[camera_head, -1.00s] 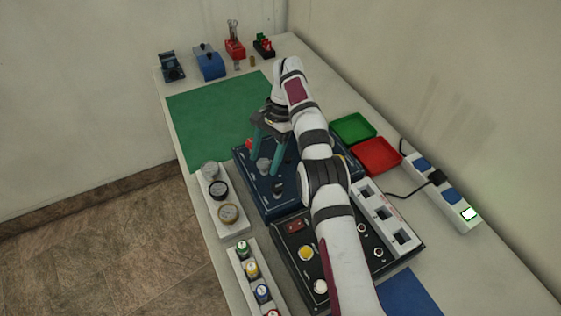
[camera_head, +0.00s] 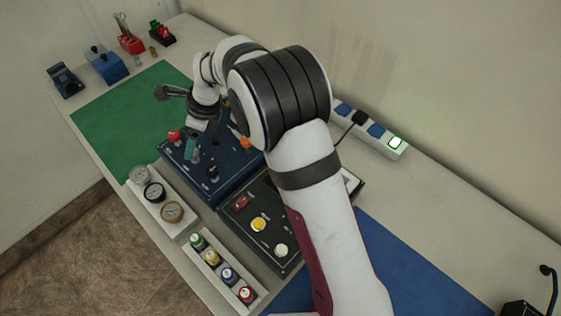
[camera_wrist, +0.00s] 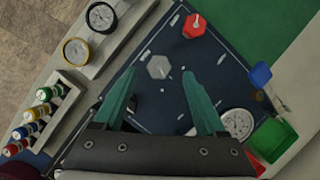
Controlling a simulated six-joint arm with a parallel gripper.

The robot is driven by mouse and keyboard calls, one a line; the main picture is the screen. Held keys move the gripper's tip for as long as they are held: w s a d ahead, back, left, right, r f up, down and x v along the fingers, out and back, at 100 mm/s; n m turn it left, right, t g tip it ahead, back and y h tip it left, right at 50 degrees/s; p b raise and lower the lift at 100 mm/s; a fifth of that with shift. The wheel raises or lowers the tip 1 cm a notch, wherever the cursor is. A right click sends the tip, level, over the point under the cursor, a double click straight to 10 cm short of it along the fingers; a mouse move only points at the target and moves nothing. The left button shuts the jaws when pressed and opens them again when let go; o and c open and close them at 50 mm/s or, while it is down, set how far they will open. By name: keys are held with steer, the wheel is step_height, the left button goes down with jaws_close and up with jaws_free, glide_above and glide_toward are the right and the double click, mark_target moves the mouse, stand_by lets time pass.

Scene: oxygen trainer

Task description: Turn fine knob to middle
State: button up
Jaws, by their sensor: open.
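The blue panel (camera_head: 226,190) lies on the bench under my gripper. In the wrist view it (camera_wrist: 145,107) carries a red knob (camera_wrist: 194,25) at the top and a grey six-sided knob (camera_wrist: 158,67) in the middle. The labels are too small to read, so I cannot tell which knob is the fine one. The red knob (camera_head: 174,135) also shows in the head view, with a black knob (camera_head: 213,172) nearer. My gripper (camera_wrist: 159,73) is open, its teal fingers apart on either side of the view below the grey knob. In the head view my arm hides part of the panel.
A black panel (camera_head: 233,222) with a yellow button stands nearer. A power strip (camera_head: 372,137) lies at right. The green mat (camera_head: 115,118) is bare.

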steer(key=w+v, duration=0.1)
steer(key=v, duration=1.1)
steer(key=s+d+r+n+h, duration=0.1)
steer(key=s+d+r+n, duration=0.1)
steer(key=s+d+n, duration=0.6)
steer(key=s+d, duration=0.7)
steer(key=s, duration=0.1)
steer(key=shift+s+r+n+h, duration=0.3)
steer(key=shift+s+r+h, duration=0.05)
steer(key=shift+s+h, duration=0.05)
steer(key=w+a+r+n+g+h, duration=0.1)
steer(key=w+a+r+n, duration=0.15)
steer(key=w+a, duration=0.6)
steer(key=w+a+f+n+h, duration=0.2)
steer(key=w+a+f+n, duration=0.2)
steer(key=w+a, duration=0.6)
steer(key=a+f, duration=0.1)
steer(key=f, duration=0.4)
steer(key=s+a+f, duration=0.1)
steer(key=f, duration=0.4)
steer(key=a+f, duration=0.1)
steer(key=f, duration=0.4)
steer(key=shift+s+f, duration=0.3)
